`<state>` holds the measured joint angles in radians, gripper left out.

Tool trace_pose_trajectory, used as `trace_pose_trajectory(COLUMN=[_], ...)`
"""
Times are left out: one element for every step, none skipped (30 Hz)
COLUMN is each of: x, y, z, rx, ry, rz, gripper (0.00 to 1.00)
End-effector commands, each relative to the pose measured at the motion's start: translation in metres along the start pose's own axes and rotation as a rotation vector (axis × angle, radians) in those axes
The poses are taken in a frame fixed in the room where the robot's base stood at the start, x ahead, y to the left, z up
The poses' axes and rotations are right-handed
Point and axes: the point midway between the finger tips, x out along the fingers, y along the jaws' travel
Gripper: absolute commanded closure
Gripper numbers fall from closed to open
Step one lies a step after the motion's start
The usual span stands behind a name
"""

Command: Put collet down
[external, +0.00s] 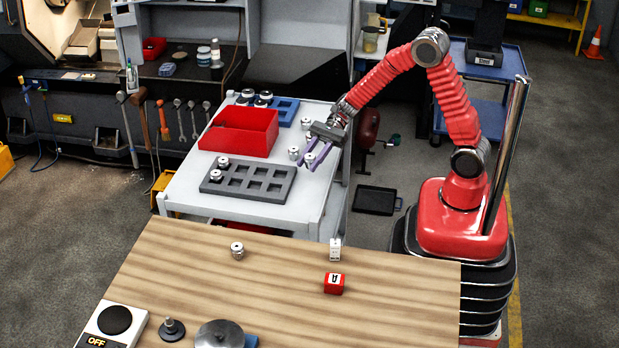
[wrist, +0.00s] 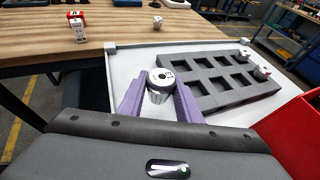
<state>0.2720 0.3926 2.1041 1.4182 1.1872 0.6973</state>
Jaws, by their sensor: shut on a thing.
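My gripper (external: 311,164) is over the right side of the white cart top, with its purple fingers pointing down. It is shut on a silver-white collet (external: 309,158). The grey tray (external: 247,188) with square pockets lies to the left of my gripper in the external view. Two collets (external: 223,162) sit in its left-end pockets; the others look empty. I cannot tell whether the held collet touches the cart top.
A red bin (external: 240,132) and a blue tray (external: 285,108) with several collets stand farther back on the cart. Two loose collets (external: 294,153) are close to my gripper. The wooden table (external: 190,262) in front holds a collet (external: 237,252), a white block (external: 335,250) and a red block (external: 333,286).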

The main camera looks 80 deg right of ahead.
Motion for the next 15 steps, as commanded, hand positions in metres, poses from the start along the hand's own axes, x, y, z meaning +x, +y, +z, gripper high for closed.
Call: trace_pose_trajectory(x=[0.0024, 0.0034, 0.0043, 0.0047, 0.0049, 0.0049, 0.0049, 0.0049, 0.0048, 0.0048, 0.0048, 0.0048, 0.005, 0.0053, 0.006], y=[-0.0002, -0.0003, -0.0004, -0.0005, -0.0005, -0.0005, -0.0005, -0.0005, -0.0005, -0.0005, -0.0005, -0.0005, -0.0005, -0.0004, -0.0003], z=[-0.0055, -0.0078, -0.0099, -0.0108, -0.0112, -0.0114, -0.0113, -0.0112, -0.0112, -0.0111, -0.0111, -0.0112, -0.0115, -0.0122, -0.0141], rx=[0.002, 0.001, 0.001, 0.001, 0.0, -0.001, -0.001, -0.001, -0.001, -0.001, -0.001, -0.001, -0.001, -0.001, 0.0], ry=[-0.001, -0.001, -0.001, -0.002, -0.002, -0.002, -0.002, -0.002, -0.002, -0.002, -0.002, -0.002, -0.002, -0.001, -0.001], rz=[0.0, 0.0, 0.0, -0.001, -0.001, -0.001, -0.001, -0.001, -0.001, -0.001, -0.001, -0.001, -0.001, -0.001, 0.0], gripper=[0.95, 0.95, 0.95, 0.95, 0.95, 0.95, 0.95, 0.95, 0.95, 0.95, 0.95, 0.95, 0.95, 0.95, 0.95])
